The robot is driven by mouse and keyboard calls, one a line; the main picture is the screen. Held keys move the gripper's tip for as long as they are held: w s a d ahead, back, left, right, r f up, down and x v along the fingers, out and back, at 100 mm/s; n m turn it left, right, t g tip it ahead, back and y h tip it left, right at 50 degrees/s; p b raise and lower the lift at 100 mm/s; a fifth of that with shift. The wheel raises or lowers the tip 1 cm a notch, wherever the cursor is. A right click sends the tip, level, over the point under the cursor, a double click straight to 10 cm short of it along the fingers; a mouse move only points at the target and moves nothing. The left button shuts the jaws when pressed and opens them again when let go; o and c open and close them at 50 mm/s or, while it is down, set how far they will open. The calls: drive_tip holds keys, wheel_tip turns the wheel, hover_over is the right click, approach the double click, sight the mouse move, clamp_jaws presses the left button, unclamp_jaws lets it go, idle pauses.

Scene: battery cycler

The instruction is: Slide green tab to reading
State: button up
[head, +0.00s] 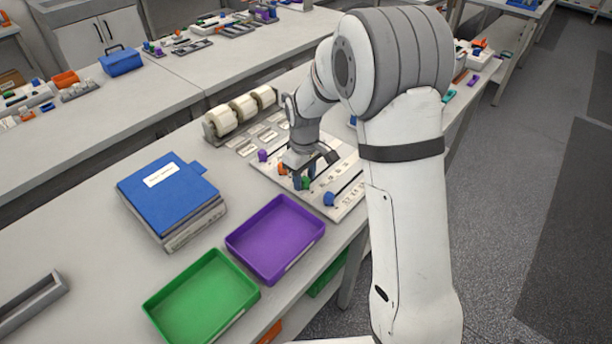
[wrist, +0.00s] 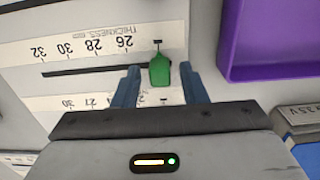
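The green tab (wrist: 159,70) sits at one end of a dark slot in a pale board, beside a printed scale (wrist: 80,45) marked THICKNESS with 26, 28, 30 and 32. The tab is nearest the 26 end. My gripper (wrist: 160,84) is open, with one blue finger on each side of the tab and a visible gap to each. In the head view my gripper (head: 304,184) is low over the board (head: 345,205), and the green tab (head: 306,182) shows between its fingers. The reading to match is not legible in either view.
An orange tab (head: 282,169), a purple tab (head: 262,155) and a blue tab (head: 329,199) are on the same board. A purple tray (head: 233,240) and a green tray (head: 150,307) stand in front. White rolls (head: 243,108) stand behind the board.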

sight(322, 173)
clamp_jaws()
idle(0.3)
drive_tip(key=w+d, duration=0.5)
drive_tip(key=shift+w+d, duration=0.1)
drive_tip(key=shift+o, duration=0.5)
unclamp_jaws()
